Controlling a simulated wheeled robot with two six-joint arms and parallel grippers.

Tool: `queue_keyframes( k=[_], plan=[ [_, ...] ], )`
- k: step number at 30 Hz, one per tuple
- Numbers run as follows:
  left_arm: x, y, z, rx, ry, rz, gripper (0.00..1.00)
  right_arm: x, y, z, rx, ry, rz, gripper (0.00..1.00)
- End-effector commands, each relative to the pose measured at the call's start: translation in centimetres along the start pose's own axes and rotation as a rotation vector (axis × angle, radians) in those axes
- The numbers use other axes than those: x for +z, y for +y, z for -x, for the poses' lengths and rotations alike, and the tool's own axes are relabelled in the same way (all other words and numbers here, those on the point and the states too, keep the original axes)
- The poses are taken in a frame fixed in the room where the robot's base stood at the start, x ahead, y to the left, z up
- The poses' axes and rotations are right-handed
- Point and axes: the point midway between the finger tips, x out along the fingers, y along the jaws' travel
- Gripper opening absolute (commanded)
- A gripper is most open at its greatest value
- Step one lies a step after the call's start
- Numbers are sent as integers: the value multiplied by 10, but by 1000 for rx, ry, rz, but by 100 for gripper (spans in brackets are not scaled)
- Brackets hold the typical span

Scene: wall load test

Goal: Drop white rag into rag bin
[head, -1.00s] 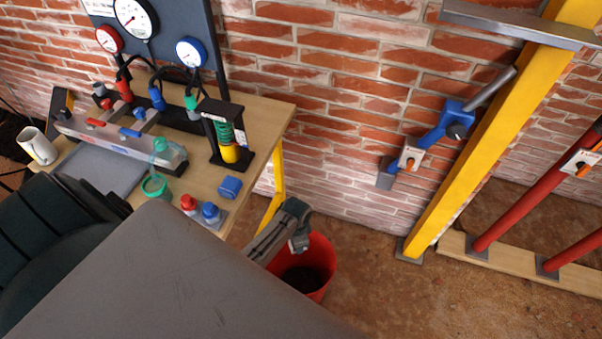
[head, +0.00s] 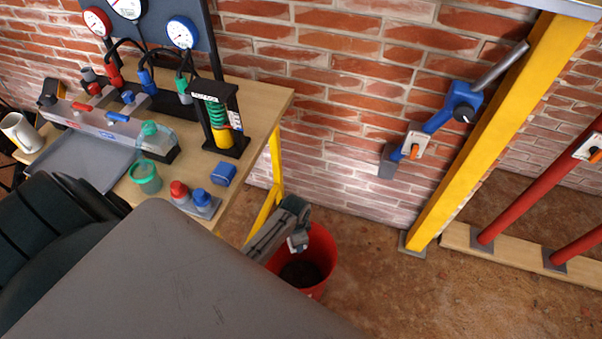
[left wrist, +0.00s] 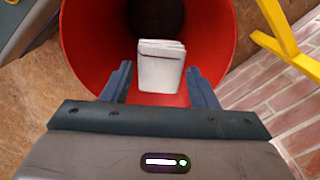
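The red rag bin (head: 322,250) stands on the floor beside the workbench and also fills the upper left wrist view (left wrist: 85,45). My left gripper (head: 298,243) is over the bin's mouth, pointing down into it. In the left wrist view its two fingers (left wrist: 160,75) are spread apart. The white folded rag (left wrist: 161,65) shows between and beyond the fingertips, against the bin's inside. A gap shows at the rag's left side; the right side is very close to the finger in the picture. I cannot tell whether the rag rests on anything. My right gripper is not in view.
The wooden workbench (head: 262,105) with gauges, a grey tray (head: 85,160), a green cup (head: 146,178) and a mug (head: 20,132) is at left. Its yellow leg (head: 276,165) is near the bin. A yellow post (head: 490,130) stands right. Floor right of the bin is clear.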

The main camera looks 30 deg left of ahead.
Motion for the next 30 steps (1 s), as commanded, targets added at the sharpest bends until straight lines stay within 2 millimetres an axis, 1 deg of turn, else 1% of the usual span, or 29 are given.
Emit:
queue_keyframes(
  k=[1,2,10,14,18,24,27,30],
  plan=[
    [0,0,0,0,0,0,64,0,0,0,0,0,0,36],
    [0,0,0,0,0,0,70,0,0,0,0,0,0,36],
    [0,0,0,0,0,0,70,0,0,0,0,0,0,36],
    [0,0,9,-1,1,0,70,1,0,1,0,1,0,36],
    [-1,0,33,-3,3,0,70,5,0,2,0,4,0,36],
    [0,0,74,-1,2,0,70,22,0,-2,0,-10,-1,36],
    [0,0,90,-1,2,-1,70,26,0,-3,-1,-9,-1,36],
    [0,0,101,-1,1,-1,70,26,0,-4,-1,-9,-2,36]
  ],
)
